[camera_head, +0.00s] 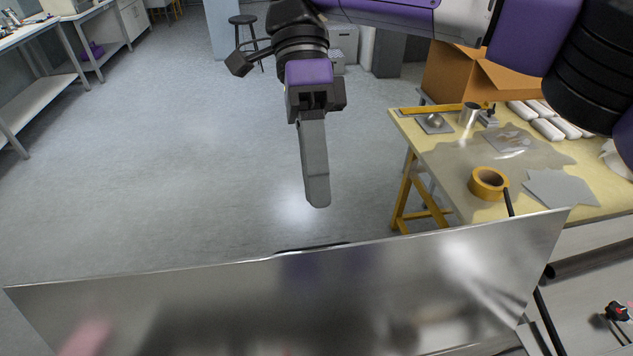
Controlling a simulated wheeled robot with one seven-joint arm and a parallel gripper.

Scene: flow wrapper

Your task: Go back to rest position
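My gripper (316,190) hangs at the upper middle of the head view, pointing down over open floor. It is seen edge-on, so one long grey finger shows and any second finger is hidden behind it. I cannot tell whether it is open or shut. Nothing is seen held at its tip. My arm, purple and black, reaches in from the upper right. The gripper appears beyond the top edge of a shiny metal panel (300,310) and clear of it.
The metal panel spans the bottom of the view. Benches (40,95) and a stool (243,20) stand farther back. The grey floor at left is clear.

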